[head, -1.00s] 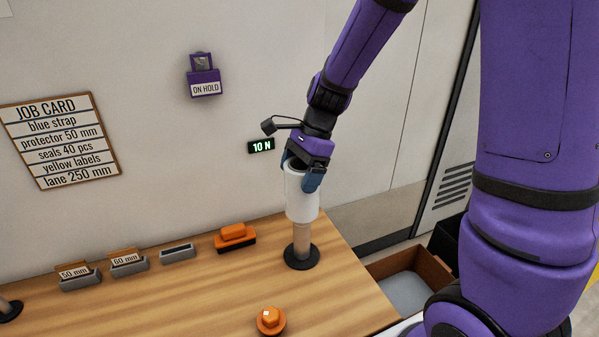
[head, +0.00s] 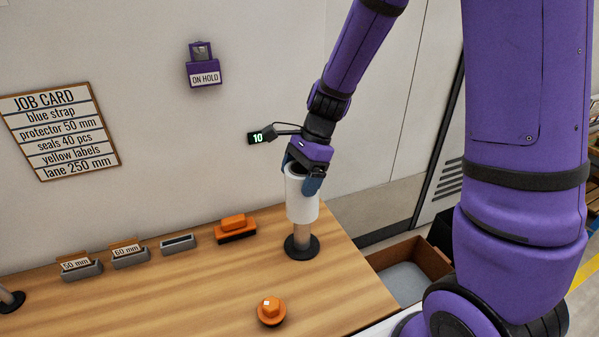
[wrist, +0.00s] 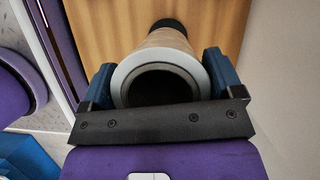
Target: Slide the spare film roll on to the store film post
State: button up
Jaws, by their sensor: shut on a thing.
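The spare film roll (head: 302,207) is a white hollow cylinder, held upright in my gripper (head: 304,180). My gripper's blue fingers are shut on its upper part. The film post (head: 301,243) is a brown upright post on a round black base near the table's right end. The roll is in line above the post's visible lower part; whether the post reaches inside it is hidden. In the wrist view the roll (wrist: 160,62) shows its open end with a dark bore between the fingers, and the brown post (wrist: 168,38) runs beyond it to its dark base.
Orange-and-black block (head: 235,228) and grey card holders (head: 130,257) line the table's back edge. An orange knob (head: 271,310) stands in front of the post. Another post base (head: 10,300) is at far left. An open brown box (head: 415,268) is right of the table.

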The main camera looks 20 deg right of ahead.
jog(key=shift+f, duration=2.8)
jog(key=shift+f, duration=0.15)
jog(key=shift+f, duration=2.8)
jog(key=o, duration=1.5)
jog(key=shift+c, duration=0.2)
jog(key=s+v, duration=0.1)
jog(key=v, duration=1)
jog(key=s+r+n+t+h, duration=0.1)
jog(key=s+r+n, duration=0.3)
jog(key=r, duration=0.3)
jog(key=s+r+n+t+h, duration=0.1)
jog(key=s+r+n, duration=0.25)
jog(key=r, duration=0.35)
jog(key=s+d+r+n+t+h, duration=0.2)
jog(key=s+r+n, duration=0.6)
jog(key=s, duration=0.5)
jog(key=shift+d+r+n+t+h, duration=0.3)
jog(key=shift+d+n+t, duration=0.15)
jog(key=shift+d+t, duration=0.35)
